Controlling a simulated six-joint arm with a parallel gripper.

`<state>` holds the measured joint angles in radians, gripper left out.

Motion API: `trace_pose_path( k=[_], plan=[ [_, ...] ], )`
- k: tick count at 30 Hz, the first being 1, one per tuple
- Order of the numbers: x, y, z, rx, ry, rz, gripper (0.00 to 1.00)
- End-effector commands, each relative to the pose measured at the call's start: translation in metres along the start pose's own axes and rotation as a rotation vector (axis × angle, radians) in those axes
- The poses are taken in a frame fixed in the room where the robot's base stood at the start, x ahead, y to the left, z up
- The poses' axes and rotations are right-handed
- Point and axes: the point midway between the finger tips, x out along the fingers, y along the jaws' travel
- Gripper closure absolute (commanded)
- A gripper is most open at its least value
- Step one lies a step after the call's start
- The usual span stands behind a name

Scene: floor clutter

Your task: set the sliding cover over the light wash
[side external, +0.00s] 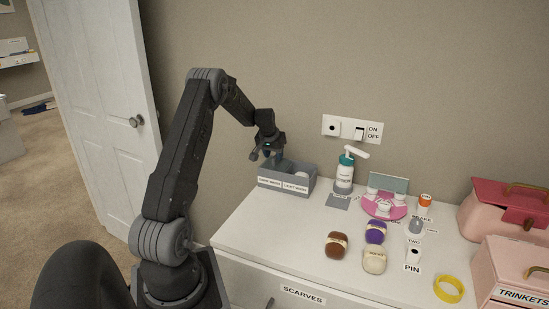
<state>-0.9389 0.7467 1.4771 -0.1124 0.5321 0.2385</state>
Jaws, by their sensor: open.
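A grey two-part box (309,183) stands at the back left of the white top, against the wall. Its front has two white labels. The left one seems to read dark wash, and the right one reads light wash (295,188). Something pale shows inside the right part. The sliding cover cannot be made out clearly from here. My gripper (267,156) is open, pointing down at the left part of the box, with its fingertips close to the rim. I cannot tell whether it touches anything.
A pump bottle (344,174) stands right of the box, below a wall switch plate (344,128). The top's front left is clear.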

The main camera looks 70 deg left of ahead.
Motion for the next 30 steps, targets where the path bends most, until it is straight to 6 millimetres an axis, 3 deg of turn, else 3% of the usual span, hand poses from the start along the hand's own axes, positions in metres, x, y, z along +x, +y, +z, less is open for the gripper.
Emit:
trace_pose_path(
  k=[6, 16, 28, 30],
  plan=[
    [0.019, 0.0, 0.0, 0.0, 0.0, 0.0, 0.6],
    [0.022, 0.0, 0.0, 0.0, 0.001, 0.0, 0.61],
    [0.021, 0.0, 0.0, 0.0, 0.0, 0.0, 0.99],
    [0.021, 0.0, 0.0, 0.0, 0.0, 0.0, 1.0]
  ],
)
